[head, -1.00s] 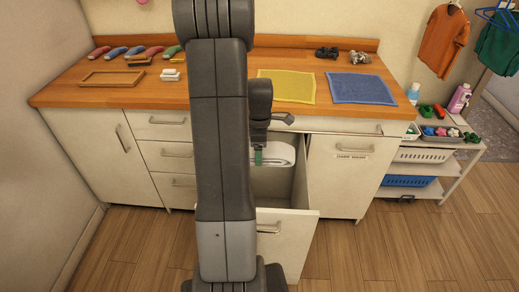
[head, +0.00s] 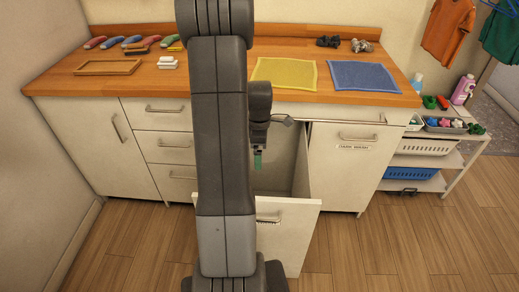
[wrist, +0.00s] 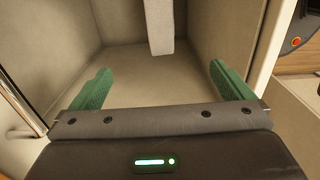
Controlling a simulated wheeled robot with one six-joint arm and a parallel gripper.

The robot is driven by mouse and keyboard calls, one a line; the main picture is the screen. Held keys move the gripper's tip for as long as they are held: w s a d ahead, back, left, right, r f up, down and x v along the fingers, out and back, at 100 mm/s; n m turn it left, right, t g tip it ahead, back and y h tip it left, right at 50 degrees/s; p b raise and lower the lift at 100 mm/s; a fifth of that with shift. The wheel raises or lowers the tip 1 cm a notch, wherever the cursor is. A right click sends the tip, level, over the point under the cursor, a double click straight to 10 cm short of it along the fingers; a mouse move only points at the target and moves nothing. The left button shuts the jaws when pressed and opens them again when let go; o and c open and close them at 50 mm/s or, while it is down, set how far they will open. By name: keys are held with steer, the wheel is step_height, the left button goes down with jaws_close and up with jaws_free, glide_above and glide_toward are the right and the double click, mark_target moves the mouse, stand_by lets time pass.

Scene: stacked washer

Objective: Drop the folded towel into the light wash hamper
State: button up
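The folded towel (wrist: 158,25) is a pale strip at the top centre of the wrist view, inside the open hamper and clear of both fingers. I cannot tell whether it is resting or still falling. The head view does not show it. The pulled-out hamper (head: 293,235) has a white front with a bar handle, and its pale inside walls (wrist: 60,45) surround the towel. I cannot read a label on it. My gripper (head: 257,160) is over the hamper's opening. In the wrist view its green fingers (wrist: 159,68) are spread wide with nothing between them.
A closed front labelled dark wash (head: 350,165) stands right of the open hamper. Above are the wooden counter (head: 215,105), a yellow cloth (head: 285,73) and a blue cloth (head: 362,75). A cart with baskets (head: 425,147) stands at the right. The floor in front is clear.

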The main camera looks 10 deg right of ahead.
step_height(320, 180, up, 14)
steer(key=p, duration=0.1)
stand_by(0.5)
steer(key=shift+f, duration=0.25)
step_height(320, 180, down, 13)
steer(key=b, duration=0.1)
step_height(320, 180, up, 6)
steer(key=p, duration=0.4)
steer(key=shift+f, duration=0.15)
steer(key=shift+f, duration=0.15)
